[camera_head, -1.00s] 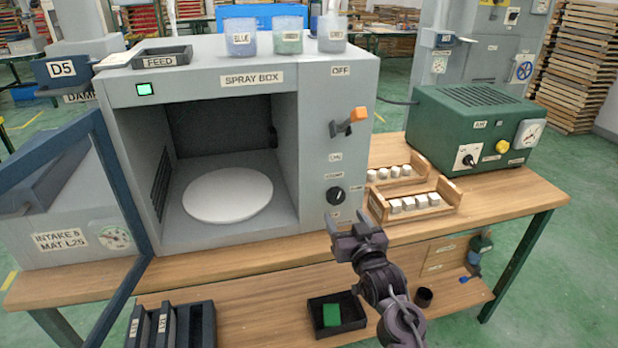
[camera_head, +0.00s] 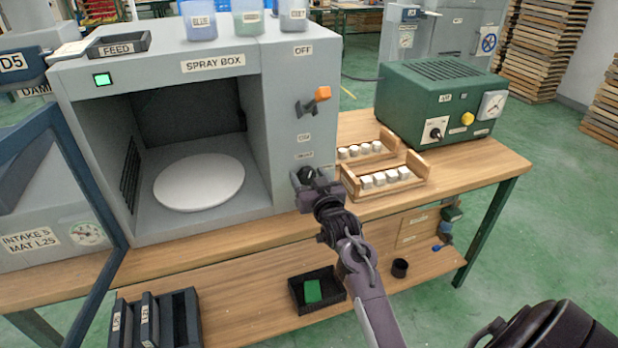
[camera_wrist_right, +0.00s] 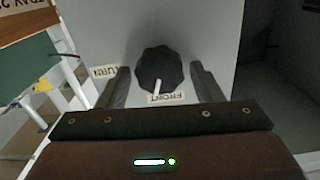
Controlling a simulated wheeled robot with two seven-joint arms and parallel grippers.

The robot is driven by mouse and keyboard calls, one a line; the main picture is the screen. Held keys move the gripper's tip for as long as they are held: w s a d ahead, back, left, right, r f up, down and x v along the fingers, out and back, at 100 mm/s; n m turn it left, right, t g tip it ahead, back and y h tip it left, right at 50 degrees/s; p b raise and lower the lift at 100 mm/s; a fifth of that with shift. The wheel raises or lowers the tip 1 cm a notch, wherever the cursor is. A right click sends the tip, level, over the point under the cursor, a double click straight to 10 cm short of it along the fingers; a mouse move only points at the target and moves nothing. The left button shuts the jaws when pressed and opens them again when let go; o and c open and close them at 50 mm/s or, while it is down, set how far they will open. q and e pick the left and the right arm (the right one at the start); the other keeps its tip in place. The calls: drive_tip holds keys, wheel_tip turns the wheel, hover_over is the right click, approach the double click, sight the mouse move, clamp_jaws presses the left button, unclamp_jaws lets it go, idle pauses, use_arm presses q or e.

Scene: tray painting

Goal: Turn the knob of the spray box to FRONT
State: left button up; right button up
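The grey spray box (camera_head: 285,115) stands on the wooden bench, with an open chamber. Its dark knob (camera_head: 306,173) is low on the right front panel, partly hidden by my right gripper (camera_head: 316,179). In the right wrist view the knob (camera_wrist_right: 160,67) lies between the fingers of the open right gripper (camera_wrist_right: 160,72), with a gap on each side. The knob's white mark points at the FRONT label (camera_wrist_right: 165,98). Another label (camera_wrist_right: 103,71), ending in "TURN", is partly hidden by the left-hand finger. My left gripper is not in view.
An orange-tipped lever (camera_head: 322,94) sits above the knob. Wooden racks with white blocks (camera_head: 395,178) and a green machine (camera_head: 440,105) stand right of the box. The blue-framed door (camera_head: 85,170) is open at the left. A black tray (camera_head: 330,300) lies on the lower shelf.

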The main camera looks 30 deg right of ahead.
drive_tip(key=c, duration=0.8)
drive_tip(key=shift+r+n+p, duration=0.2)
drive_tip(key=shift+n+p, duration=0.4)
drive_tip(key=shift+n, duration=0.3)
drive_tip(key=shift+f+n+p, duration=0.2)
drive_tip(key=shift+n+p, duration=0.15)
drive_tip(key=shift+n, duration=0.75)
drive_tip(key=o, duration=1)
drive_tip(key=shift+a, duration=0.1)
drive_tip(key=shift+c, duration=0.2)
drive_tip(key=b+v, duration=0.1)
drive_tip(key=v, duration=0.6)
drive_tip(key=shift+s, duration=0.4)
drive_tip(key=shift+a+f, duration=0.1)
